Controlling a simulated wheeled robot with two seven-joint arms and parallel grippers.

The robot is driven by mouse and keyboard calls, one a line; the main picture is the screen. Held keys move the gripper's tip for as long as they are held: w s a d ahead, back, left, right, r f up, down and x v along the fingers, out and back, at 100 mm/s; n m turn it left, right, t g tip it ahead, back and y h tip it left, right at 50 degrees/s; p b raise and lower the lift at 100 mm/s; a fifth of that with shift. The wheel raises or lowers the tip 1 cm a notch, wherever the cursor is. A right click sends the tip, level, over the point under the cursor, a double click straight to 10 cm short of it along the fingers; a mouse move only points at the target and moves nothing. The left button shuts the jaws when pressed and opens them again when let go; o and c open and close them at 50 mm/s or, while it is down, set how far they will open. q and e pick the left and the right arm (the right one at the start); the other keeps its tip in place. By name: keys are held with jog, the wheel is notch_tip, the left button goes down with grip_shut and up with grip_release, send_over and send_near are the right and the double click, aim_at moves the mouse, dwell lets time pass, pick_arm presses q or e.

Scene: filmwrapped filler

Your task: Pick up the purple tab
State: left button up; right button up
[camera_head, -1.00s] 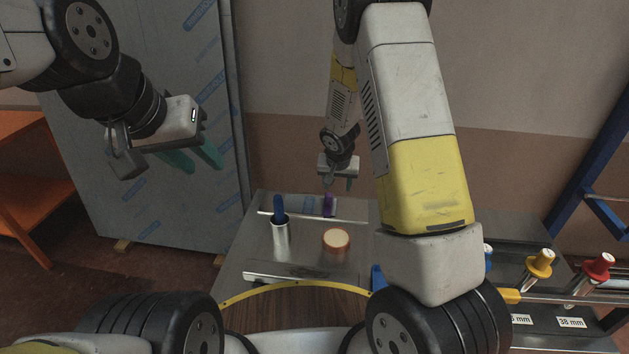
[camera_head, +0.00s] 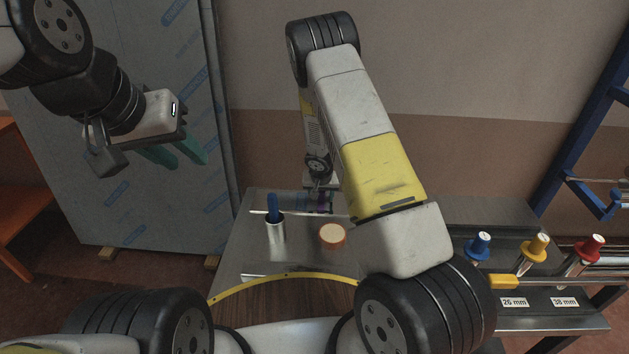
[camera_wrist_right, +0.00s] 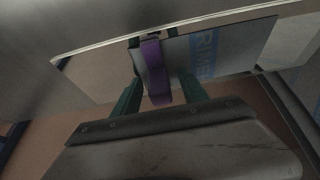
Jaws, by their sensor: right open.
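The purple tab (camera_wrist_right: 155,72) stands out from the edge of a flat, shiny plate (camera_wrist_right: 85,77) in the right wrist view. In the head view the tab (camera_head: 325,202) is small and partly hidden by my right gripper (camera_head: 318,188). In the right wrist view the green fingers of my right gripper (camera_wrist_right: 158,96) are open, one on each side of the tab, with gaps left between. My left gripper (camera_head: 180,152) hangs empty at the left, well away from the table, its green fingers apart.
On the metal table (camera_head: 240,235) stand a metal cup (camera_head: 275,232) with a blue handle (camera_head: 272,206) and a round orange-rimmed piece (camera_head: 332,236). A rack with blue, yellow (camera_head: 534,247) and red (camera_head: 589,248) knobs is at the right. A film-covered panel (camera_head: 150,210) stands at the left.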

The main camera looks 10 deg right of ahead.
grip_shut()
jog(key=shift+r, duration=0.1)
dwell(0.4)
